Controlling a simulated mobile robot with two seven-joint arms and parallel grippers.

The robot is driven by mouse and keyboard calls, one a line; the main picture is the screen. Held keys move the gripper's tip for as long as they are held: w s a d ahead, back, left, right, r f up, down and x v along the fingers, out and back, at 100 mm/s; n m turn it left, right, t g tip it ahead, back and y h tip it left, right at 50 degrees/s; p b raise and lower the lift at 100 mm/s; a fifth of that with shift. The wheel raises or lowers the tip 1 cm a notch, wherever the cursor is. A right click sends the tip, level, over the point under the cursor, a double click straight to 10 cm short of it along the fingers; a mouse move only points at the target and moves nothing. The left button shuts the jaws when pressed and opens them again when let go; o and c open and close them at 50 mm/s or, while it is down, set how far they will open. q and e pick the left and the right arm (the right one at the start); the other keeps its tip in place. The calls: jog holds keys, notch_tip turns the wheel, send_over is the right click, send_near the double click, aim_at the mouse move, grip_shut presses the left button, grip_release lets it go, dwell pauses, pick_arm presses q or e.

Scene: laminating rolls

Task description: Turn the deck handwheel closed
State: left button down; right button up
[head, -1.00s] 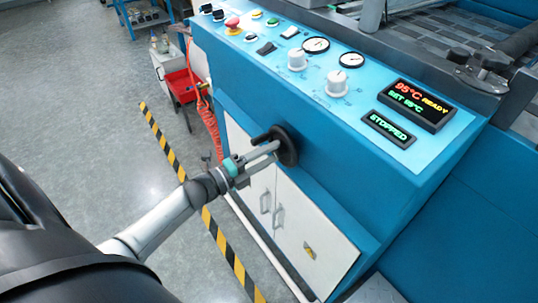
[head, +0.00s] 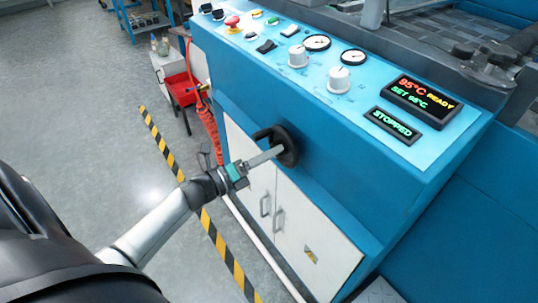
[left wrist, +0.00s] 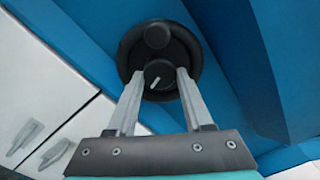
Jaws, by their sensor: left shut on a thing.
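The black round handwheel (head: 287,146) is on the blue front face of the machine, above the white cabinet doors. A dark knob sticks out from its rim, toward the left in the head view. My left gripper (head: 274,153) reaches it from the lower left. In the left wrist view the handwheel (left wrist: 160,38) fills the top middle, with its knob near the top. The two fingers of my left gripper (left wrist: 158,80) are on either side of the hub, shut on it. A short white mark on the hub slants between them. My right gripper is not in view.
The sloping control panel above has dials, gauges and a red button (head: 233,22). The displays read 95°C READY, SET 95°C and STOPPED (head: 392,125). White doors with handles (head: 278,218) are below.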

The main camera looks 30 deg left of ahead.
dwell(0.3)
pick_arm(q)
jog(key=shift+c, duration=1.5)
grip_release()
jog(key=shift+s, duration=0.1)
jog(key=p+v, duration=0.2)
jog(key=v, duration=1.3)
jog(key=shift+p, duration=0.35)
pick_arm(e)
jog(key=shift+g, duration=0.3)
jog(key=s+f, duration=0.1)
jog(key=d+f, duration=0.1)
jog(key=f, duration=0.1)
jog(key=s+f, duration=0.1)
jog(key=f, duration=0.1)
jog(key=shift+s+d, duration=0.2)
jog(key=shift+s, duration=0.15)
